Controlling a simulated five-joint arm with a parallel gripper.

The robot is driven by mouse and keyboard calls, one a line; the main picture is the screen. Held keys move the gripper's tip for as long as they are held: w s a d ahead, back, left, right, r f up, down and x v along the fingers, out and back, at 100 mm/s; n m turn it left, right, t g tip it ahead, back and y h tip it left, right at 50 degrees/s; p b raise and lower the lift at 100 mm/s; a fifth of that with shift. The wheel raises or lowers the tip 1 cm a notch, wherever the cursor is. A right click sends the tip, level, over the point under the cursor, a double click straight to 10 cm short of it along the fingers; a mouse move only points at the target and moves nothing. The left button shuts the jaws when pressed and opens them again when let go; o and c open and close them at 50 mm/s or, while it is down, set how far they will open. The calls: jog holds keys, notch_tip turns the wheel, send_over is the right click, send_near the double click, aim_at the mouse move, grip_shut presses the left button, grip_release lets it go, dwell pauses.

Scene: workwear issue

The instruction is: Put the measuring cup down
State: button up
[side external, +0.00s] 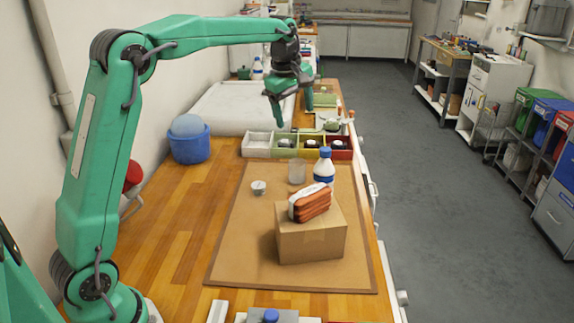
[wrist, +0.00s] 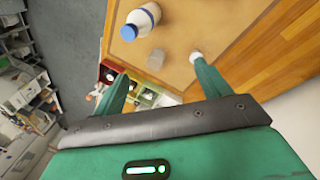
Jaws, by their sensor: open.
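A clear cup (side external: 297,171), which looks like the measuring cup, stands upright on the brown mat (side external: 240,240), behind the cardboard box. It also shows between my fingers in the wrist view (wrist: 155,59), but it is farther off and not gripped. A small white cup (side external: 258,187) stands to its left on the mat; in the wrist view the white cup (wrist: 195,56) is partly hidden by my right finger. My gripper (side external: 293,112) is open and empty, raised over the area of the compartment tray, beyond the cups. In the wrist view my gripper (wrist: 160,70) has its fingers wide apart.
A blue-capped bottle (side external: 323,167) stands right of the clear cup. The compartment tray (side external: 257,152) holds small items. A blue bucket (side external: 190,148) stands left.

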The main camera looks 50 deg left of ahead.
jog(key=s+d+r+m, duration=0.3)
jog(key=s+d+m, duration=0.1)
jog(key=s, duration=0.4)
jog(key=s+d+f+m+t, duration=0.1)
jog(key=s+f+m, duration=0.1)
jog(key=s+m, duration=0.2)
jog(key=s+d+f+m+t, duration=0.1)
jog(key=s+d+f+m, duration=0.1)
jog(key=s, duration=0.9)
jog(key=s+d+f+m, duration=0.2)
jog(key=s+f+m, duration=0.1)
jog(key=s+m, duration=0.4)
jog(key=shift+s+d+f+t, duration=0.2)
jog(key=shift+s+f+t, duration=0.2)
jog(key=shift+s, duration=0.25)
